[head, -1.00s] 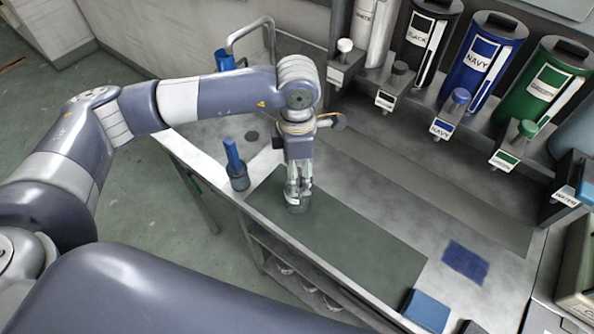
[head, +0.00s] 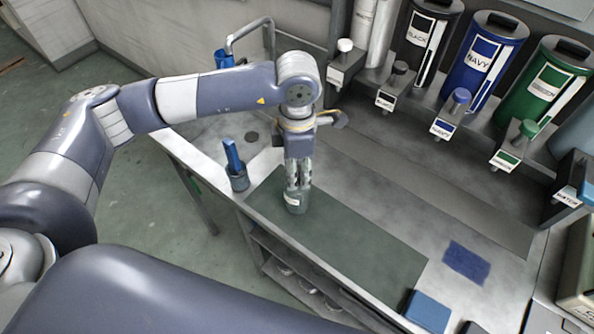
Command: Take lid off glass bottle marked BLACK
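A small glass bottle (head: 296,203) with a pale label stands upright on the dark green mat (head: 350,237) on the workbench. The label is too small to read. My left gripper (head: 298,181) points straight down over it, with its fingers at the bottle's top. The fingers hide the lid, and I cannot tell whether they grip it. My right gripper is not in view.
A blue-handled tool stands in a dark holder (head: 239,182) left of the mat. Dispensers marked BLACK (head: 421,40), NAVY (head: 483,60) and a green one (head: 543,85) line the back. A blue cloth (head: 466,262) and blue box (head: 427,311) lie right. The mat's right part is clear.

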